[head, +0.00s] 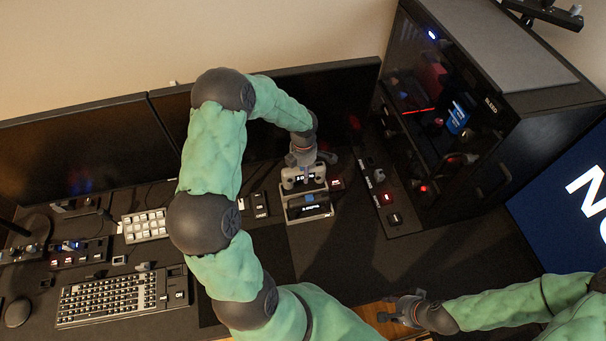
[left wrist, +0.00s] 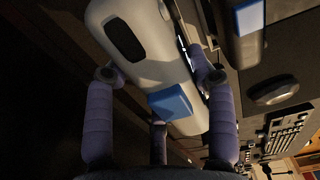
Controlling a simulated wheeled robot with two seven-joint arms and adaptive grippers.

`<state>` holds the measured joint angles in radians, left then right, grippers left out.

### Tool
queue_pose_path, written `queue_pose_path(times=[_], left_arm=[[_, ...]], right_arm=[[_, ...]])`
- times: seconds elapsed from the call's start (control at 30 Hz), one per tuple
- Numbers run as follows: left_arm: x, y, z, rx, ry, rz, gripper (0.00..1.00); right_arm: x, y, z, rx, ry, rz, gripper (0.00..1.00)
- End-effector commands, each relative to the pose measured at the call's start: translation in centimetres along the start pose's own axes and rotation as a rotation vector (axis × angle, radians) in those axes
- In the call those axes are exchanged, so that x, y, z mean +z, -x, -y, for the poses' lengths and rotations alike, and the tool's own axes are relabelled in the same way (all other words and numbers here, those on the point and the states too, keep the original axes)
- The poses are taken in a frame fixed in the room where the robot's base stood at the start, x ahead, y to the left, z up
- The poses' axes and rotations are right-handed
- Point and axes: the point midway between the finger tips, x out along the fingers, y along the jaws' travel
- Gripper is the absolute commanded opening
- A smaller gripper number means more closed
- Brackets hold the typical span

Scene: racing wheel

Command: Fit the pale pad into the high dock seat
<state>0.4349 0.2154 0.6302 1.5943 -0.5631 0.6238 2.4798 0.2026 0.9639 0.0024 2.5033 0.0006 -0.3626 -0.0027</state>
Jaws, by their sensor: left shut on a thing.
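The pale pad (head: 303,173) is in my left gripper (head: 303,158), at the upper part of the dock (head: 309,210) in the head view. In the left wrist view, the pale pad (left wrist: 145,50) has a dark oval and a blue square, with the fingers of my left gripper (left wrist: 158,75) on both sides of it. The dock has a dark front panel with lettering. The pad and my gripper hide the high seat, so I cannot tell whether the pad touches it. My right gripper (head: 398,312) is low at the right, away from the dock; its finger opening is unclear.
Two dark monitors (head: 75,145) stand behind the desk. A black computer case (head: 480,110) is to the right of the dock. A keyboard (head: 120,298), a white keypad (head: 145,225) and a mouse (head: 17,312) lie at the left.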

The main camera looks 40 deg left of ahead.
Motion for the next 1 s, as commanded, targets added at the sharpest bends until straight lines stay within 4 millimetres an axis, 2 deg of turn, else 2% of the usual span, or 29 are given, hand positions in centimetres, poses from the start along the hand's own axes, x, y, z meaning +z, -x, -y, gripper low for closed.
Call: queue_pose_path(times=[0.17,0.37,0.8,0.83,0.9,1.0], left_arm=[[0.0,-0.9,-0.8,0.000,0.002,0.000,0.13],[0.0,-3.6,-0.6,-0.001,0.000,-0.001,0.13],[0.0,-4.0,-0.6,0.001,0.001,0.000,0.13],[0.0,-4.0,-0.6,0.000,0.001,0.000,0.64],[0.0,-4.0,-0.6,0.000,0.001,0.000,0.79],[0.0,-3.9,-0.6,0.000,0.001,0.000,0.79]], right_arm=[[0.0,-0.1,0.0,0.000,0.000,0.000,0.40],[0.0,-0.4,-0.1,0.000,0.000,0.000,0.40],[0.0,-0.8,-0.3,0.000,0.000,0.000,0.40],[0.0,-0.8,-0.3,0.000,0.000,0.000,0.40],[0.0,-0.7,-0.2,0.000,0.000,0.000,0.40],[0.0,-0.7,-0.2,0.000,0.000,0.000,0.40]])
